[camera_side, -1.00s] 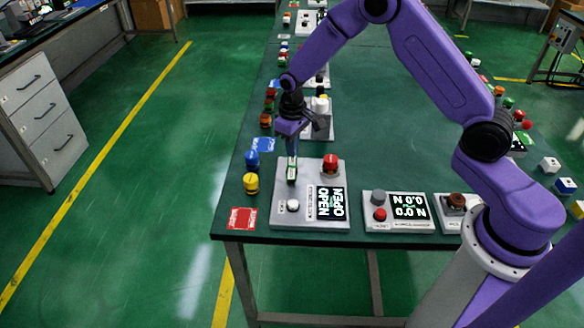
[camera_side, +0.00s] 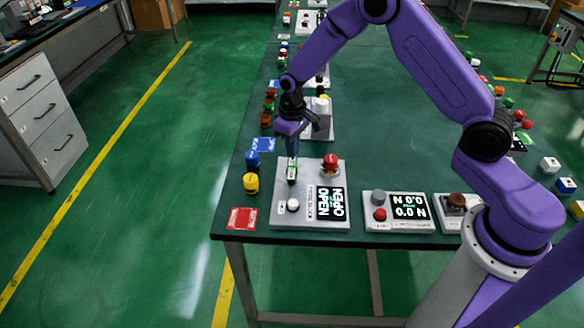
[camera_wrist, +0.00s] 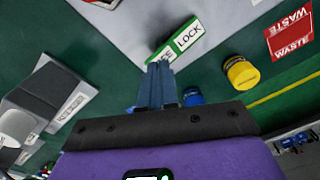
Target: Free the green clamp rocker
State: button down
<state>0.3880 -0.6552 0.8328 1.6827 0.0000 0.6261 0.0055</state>
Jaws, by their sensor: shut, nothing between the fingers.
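The green clamp rocker (camera_side: 291,175) sits on the left part of a grey panel (camera_side: 258,213) whose screen (camera_side: 332,204) reads OPEN twice. In the wrist view the rocker (camera_wrist: 187,40) is a green-edged white piece; LOCK is readable on one half, and the other half is partly hidden behind my fingers. My gripper (camera_side: 292,158) points down at the rocker with its fingers shut and nothing between them. In the wrist view my gripper (camera_wrist: 159,72) has its fingertips at the half of the rocker away from LOCK; I cannot tell whether they touch.
The panel also carries a red knob (camera_side: 330,161) and a white button (camera_side: 293,205). Blue (camera_side: 252,158) and yellow (camera_side: 250,183) knobs stand left of it. A red WASTE card (camera_side: 242,218) lies near the table edge. A force-readout box (camera_side: 408,199) is to the right.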

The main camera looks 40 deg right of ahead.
aim_at(293, 160)
jog(key=shift+f, duration=1.1)
dwell(0.6)
jog(key=shift+r, duration=3.55)
jog(key=shift+s, duration=0.1)
jog(key=s+a+r+n, duration=0.25)
jog(key=s+r, duration=0.25)
jog(key=s, duration=0.3)
jog(key=s+a+r+n, duration=0.2)
jog(key=s+a+r, duration=0.15)
jog(key=s, duration=0.35)
jog(key=s+d+r+n, duration=0.2)
jog(key=s+d, duration=0.1)
jog(key=s, duration=0.7)
jog(key=s+d+r+n, duration=0.2)
jog(key=s+d+n, duration=0.1)
jog(key=s, duration=0.7)
jog(key=shift+s+d, duration=0.25)
jog(key=shift+s, duration=0.1)
